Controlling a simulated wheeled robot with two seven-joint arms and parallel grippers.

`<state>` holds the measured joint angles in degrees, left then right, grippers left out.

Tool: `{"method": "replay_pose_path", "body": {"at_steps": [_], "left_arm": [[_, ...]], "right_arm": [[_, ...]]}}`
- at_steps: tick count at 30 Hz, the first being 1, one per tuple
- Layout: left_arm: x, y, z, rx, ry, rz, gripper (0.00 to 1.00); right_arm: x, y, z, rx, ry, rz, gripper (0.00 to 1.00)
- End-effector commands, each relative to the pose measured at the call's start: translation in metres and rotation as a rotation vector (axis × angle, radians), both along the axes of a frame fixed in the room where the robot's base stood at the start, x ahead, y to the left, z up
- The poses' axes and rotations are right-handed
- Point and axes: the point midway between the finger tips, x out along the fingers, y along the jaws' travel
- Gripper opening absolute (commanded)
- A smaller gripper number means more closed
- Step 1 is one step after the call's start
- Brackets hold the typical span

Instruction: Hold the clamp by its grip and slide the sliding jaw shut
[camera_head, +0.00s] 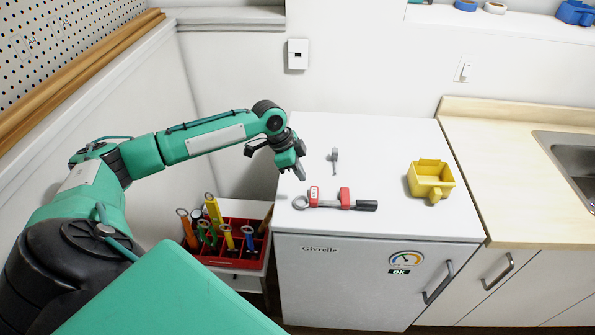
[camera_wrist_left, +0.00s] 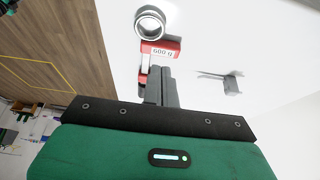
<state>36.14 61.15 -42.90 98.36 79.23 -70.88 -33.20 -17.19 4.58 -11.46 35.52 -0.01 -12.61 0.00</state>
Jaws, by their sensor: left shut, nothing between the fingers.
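The clamp lies flat on the white top of the fridge in the head view. It has a grey bar (camera_head: 329,203), a red jaw (camera_head: 314,195) near its left end, a second red jaw (camera_head: 345,198) to the right, and a dark grip (camera_head: 367,205) at the right end. My left gripper (camera_head: 301,175) is shut and empty, above the fridge top near the clamp's left end. In the left wrist view its fingers (camera_wrist_left: 161,86) point toward a red jaw (camera_wrist_left: 160,50) and hide part of the clamp. My right gripper is not in view.
A metal ring (camera_head: 300,202) is at the clamp's left end. A small grey tool (camera_head: 335,156) lies behind the clamp. A yellow bin (camera_head: 431,179) stands to the right. A red tool tray (camera_head: 238,240) stands lower left. The fridge top (camera_head: 390,150) is otherwise clear.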

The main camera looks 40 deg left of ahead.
Motion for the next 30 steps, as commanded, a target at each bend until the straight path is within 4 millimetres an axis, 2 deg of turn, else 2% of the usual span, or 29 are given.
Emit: {"method": "replay_pose_path", "body": {"at_steps": [1,12,21,30], "left_arm": [[0.001,-0.002,-0.009,-0.001,-0.001,-0.001,0.00],[0.009,-0.015,-0.043,-0.001,0.002,-0.001,0.00],[0.013,-0.021,-0.058,0.000,0.002,0.001,0.00],[0.013,-0.022,-0.059,0.000,0.000,0.000,0.00]], "right_arm": [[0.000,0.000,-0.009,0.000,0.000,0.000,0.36],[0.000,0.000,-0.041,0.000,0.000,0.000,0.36],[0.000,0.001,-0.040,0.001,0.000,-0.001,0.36],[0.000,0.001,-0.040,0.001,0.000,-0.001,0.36]]}}
